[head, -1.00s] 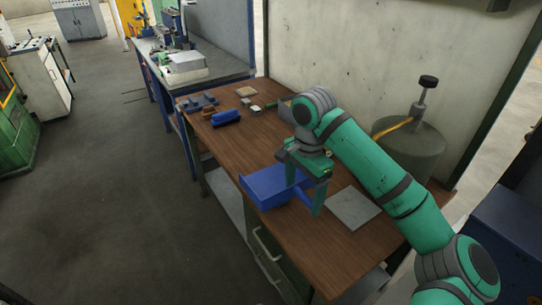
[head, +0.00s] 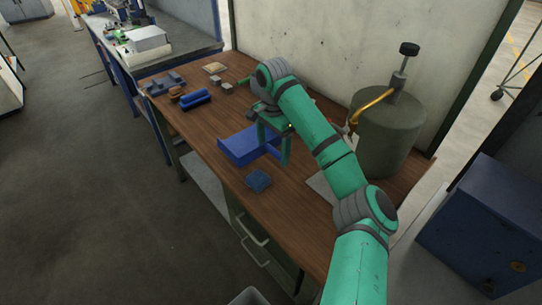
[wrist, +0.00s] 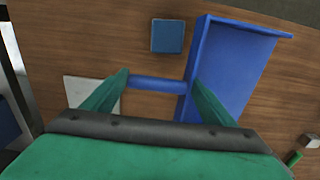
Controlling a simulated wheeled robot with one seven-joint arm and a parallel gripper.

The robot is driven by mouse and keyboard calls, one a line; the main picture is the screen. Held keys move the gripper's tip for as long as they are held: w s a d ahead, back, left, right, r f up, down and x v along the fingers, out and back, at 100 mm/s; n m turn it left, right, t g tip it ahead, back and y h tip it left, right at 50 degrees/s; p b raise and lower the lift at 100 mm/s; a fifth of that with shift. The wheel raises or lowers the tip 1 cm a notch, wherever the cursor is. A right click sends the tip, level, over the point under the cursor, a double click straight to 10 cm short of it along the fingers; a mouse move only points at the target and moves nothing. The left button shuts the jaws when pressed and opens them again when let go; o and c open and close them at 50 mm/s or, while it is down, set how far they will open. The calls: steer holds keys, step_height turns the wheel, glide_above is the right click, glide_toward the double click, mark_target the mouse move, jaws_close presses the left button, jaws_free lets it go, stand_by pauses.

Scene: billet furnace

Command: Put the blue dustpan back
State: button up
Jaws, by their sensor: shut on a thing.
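The blue dustpan (head: 243,147) is over the middle of the wooden bench, its open tray toward the left and its handle toward my gripper (head: 274,150). In the wrist view the dustpan's tray (wrist: 232,70) is on the right, and its handle runs between the two green fingers of my gripper (wrist: 160,80). My gripper is shut on the dustpan at the handle. I cannot tell whether the pan touches the bench top.
A small blue square piece (head: 258,180) lies near the front edge. A pale plate (head: 322,187) lies partly behind my arm. A green canister (head: 388,135) stands at the right. A blue brush-like item (head: 195,99) and small blocks (head: 228,88) lie farther left.

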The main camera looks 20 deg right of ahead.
mark_target(271, 145)
steer(key=w+f, duration=0.3)
steer(key=shift+w+d+f, duration=0.1)
steer(key=shift+d+f, duration=0.15)
steer(key=shift+f, duration=0.1)
steer(key=shift+w+f, duration=0.1)
steer(key=shift+f, duration=1.65)
steer(key=o, duration=1.7)
steer(key=shift+d+r, duration=0.1)
step_height(271, 145, up, 12)
steer(key=shift+r, duration=0.1)
